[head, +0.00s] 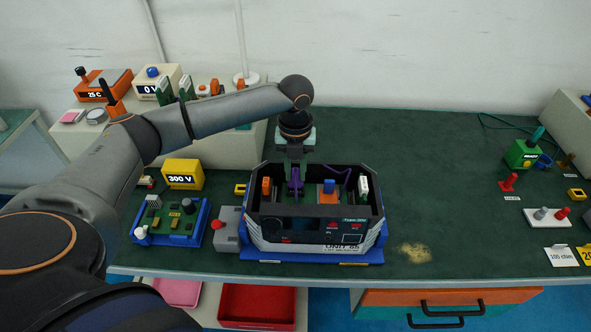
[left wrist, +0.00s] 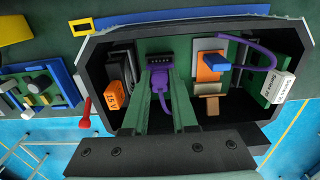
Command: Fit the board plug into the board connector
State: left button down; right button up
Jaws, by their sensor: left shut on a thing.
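The purple board plug (left wrist: 158,82) is between the two fingertips of my left gripper (left wrist: 162,103), inside the open-topped unit. My left gripper also shows in the head view (head: 295,170), reaching down into the unit from behind, shut on the plug. The black board connector (left wrist: 160,60) with a row of pale marks stands on the green board, directly beyond the plug's front. The plug lines up with it and looks close or touching; I cannot tell whether it is seated. My right gripper is not in view.
The unit's dark case (head: 310,208) has high walls around the plug. Beside the plug are an orange block (left wrist: 113,96), an orange-and-blue part (left wrist: 210,66), a purple cable (left wrist: 262,41) and a white sensor block (left wrist: 278,87). The mat right of the unit is mostly clear.

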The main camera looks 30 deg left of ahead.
aim_at(295, 169)
pick_arm(q)
jog(key=shift+f+b, duration=0.35)
jog(key=shift+f, duration=0.75)
dwell(0.6)
jog(key=c, duration=0.6)
grip_release()
jog(key=shift+r, duration=0.1)
notch_tip(295, 169, up, 12)
jog(key=shift+r, duration=0.15)
